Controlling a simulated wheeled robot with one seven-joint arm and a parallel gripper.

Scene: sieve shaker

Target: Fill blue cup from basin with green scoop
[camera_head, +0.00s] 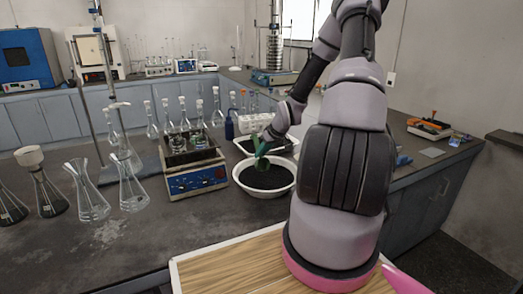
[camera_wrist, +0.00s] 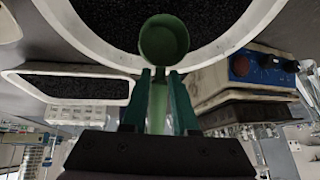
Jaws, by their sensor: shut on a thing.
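My gripper (camera_head: 268,137) is shut on the handle of the green scoop (camera_head: 261,153) and holds it over the round white basin (camera_head: 241,185). The basin holds black granules. In the wrist view, the two green fingers of my gripper (camera_wrist: 160,75) flank the scoop's handle, and the scoop's round bowl (camera_wrist: 163,40) shows against the granules inside the basin rim (camera_wrist: 85,45). I see no granules in the bowl, and cannot tell whether it touches those below. I cannot clearly pick out the blue cup; small blue items (camera_head: 403,160) lie right of my arm.
My arm hides part of the bench.

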